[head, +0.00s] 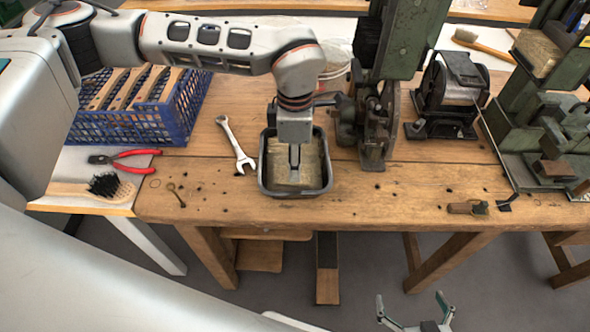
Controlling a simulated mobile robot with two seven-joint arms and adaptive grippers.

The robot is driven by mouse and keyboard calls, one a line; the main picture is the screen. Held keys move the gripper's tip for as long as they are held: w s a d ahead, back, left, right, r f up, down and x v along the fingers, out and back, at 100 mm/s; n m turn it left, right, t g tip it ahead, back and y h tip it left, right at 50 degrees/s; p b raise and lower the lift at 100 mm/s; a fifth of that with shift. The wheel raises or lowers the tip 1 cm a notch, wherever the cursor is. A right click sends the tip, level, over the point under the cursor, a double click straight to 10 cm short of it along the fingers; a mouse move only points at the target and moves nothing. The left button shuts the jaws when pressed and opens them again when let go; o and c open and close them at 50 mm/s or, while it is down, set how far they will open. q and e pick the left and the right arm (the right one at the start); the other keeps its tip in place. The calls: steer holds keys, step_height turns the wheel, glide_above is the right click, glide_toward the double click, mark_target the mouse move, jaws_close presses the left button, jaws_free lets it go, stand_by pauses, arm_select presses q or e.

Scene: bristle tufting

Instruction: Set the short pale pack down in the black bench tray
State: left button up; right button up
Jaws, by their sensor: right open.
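The black bench tray (296,194) sits on the wooden bench near its front edge. A short pale pack (311,162) shows within the tray's outline; I cannot tell whether it rests on the tray's floor. My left gripper (294,167) points straight down over the tray, with its narrow tip at the pack. It is seen edge-on, so its finger gap is hidden, and so is whether it grips the pack. My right gripper (411,299) is at the bottom of the head view, in front of the bench and away from the tray, open and empty.
A wrench (236,146) lies just left of the tray. Green machines (377,130) stand close on its right. A blue crate (135,123) with wooden brush blocks, red pliers (125,157) and a brush (90,191) are farther left. The bench front at right is mostly clear.

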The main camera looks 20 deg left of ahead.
arm_select(q)
step_height(320, 180, up, 8)
steer(key=shift+f, duration=0.2)
stand_by(0.5)
